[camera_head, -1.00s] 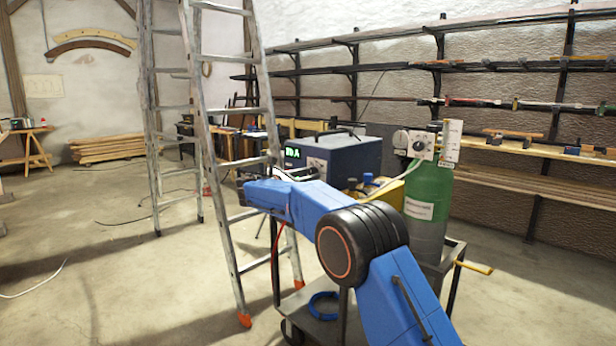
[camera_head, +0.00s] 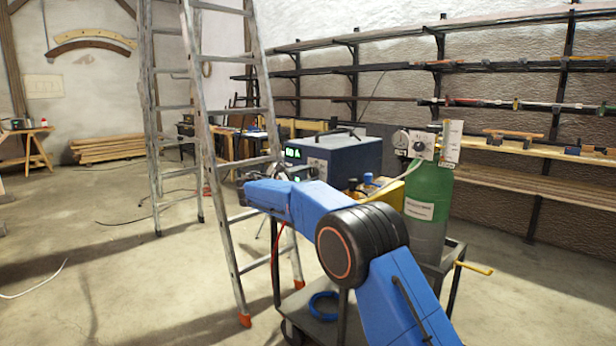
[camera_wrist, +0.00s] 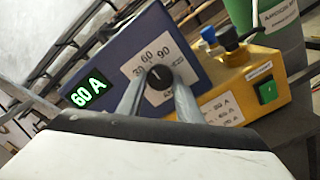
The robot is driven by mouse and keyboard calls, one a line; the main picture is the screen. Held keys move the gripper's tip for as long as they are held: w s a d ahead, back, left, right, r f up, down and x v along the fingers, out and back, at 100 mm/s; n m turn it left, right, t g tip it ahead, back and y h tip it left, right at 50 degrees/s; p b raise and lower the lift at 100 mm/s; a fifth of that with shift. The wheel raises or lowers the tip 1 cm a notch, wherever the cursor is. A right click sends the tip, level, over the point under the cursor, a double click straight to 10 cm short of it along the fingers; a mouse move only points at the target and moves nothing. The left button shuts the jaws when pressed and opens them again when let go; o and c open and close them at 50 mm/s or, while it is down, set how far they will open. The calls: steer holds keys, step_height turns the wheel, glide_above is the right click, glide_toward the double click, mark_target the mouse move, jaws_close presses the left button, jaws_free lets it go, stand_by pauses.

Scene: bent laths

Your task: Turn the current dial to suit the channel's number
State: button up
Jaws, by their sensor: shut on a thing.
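The blue power unit (camera_head: 345,155) stands on a cart; its front also shows in the wrist view (camera_wrist: 110,50). Its black current dial (camera_wrist: 160,77) sits on a white plate marked 30, 60 and 90. My gripper (camera_wrist: 158,84) is shut on the dial, one finger on each side. The green display (camera_wrist: 88,92) beside it reads 60 A. A yellow box (camera_wrist: 245,85) carries a white label (camera_wrist: 220,108) listing several amp values; a finger hides its left part. The channel's number is not readable in either view. In the head view my wrist hides the dial.
A green gas cylinder (camera_head: 428,200) with a gauge stands on the cart, right of the power unit. A metal stepladder (camera_head: 215,150) stands close on the left of my arm.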

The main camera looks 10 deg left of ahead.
steer(key=o, duration=1)
steer(key=shift+o, duration=0.2)
steer(key=v, duration=1.7)
steer(key=shift+s+a, duration=0.2)
steer(key=shift+f, duration=0.1)
